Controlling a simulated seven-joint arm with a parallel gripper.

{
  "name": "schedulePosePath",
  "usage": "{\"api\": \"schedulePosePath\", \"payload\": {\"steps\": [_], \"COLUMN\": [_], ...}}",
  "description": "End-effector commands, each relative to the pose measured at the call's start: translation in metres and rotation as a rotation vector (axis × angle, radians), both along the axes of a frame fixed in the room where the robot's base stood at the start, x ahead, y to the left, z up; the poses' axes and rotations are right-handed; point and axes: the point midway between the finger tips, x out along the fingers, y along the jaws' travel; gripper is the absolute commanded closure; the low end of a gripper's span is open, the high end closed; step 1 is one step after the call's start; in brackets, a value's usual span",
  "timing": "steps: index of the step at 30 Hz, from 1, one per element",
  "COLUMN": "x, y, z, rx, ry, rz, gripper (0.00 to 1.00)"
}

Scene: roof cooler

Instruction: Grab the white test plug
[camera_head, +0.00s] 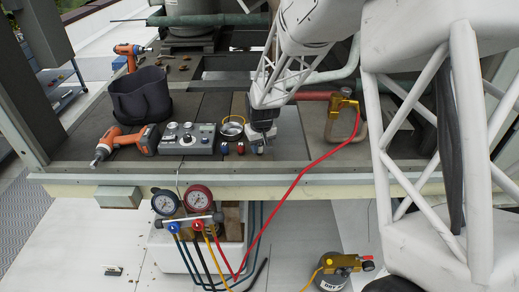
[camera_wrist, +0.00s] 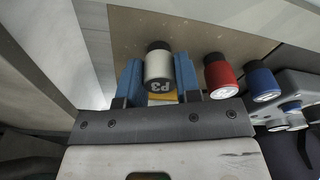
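The white test plug (camera_wrist: 158,68), marked P3 and with a dark end, sits between the two blue fingers of my gripper (camera_wrist: 160,82) in the wrist view. The fingers lie close along both its sides. I cannot tell whether they press on it or leave a small gap. It is in line with a red plug (camera_wrist: 219,76) and a blue plug (camera_wrist: 262,84) to its right. In the head view my gripper (camera_head: 259,143) is low over the deck at the plug row, and it largely hides the white plug.
A grey control box (camera_head: 187,139) and an orange drill (camera_head: 128,141) lie left of the plugs, near a black bucket (camera_head: 140,96). A yellow ring (camera_head: 232,127) is close by. A red hose (camera_head: 300,178) crosses the deck edge on the right, below a yellow-topped clamp (camera_head: 343,107).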

Motion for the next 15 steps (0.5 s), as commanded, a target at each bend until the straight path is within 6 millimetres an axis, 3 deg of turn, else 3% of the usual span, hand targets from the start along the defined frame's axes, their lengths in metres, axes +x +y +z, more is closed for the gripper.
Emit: {"api": "schedulePosePath", "payload": {"steps": [1, 4, 15], "x": [0.0000, 0.0000, 0.0002], "y": [0.0000, 0.0000, 0.0001], "z": [0.0000, 0.0000, 0.0034], "rx": [0.000, 0.000, 0.000], "ry": [0.000, 0.000, -0.001], "rz": [0.000, 0.000, 0.000], "gripper": [0.79, 0.92, 0.93]}}
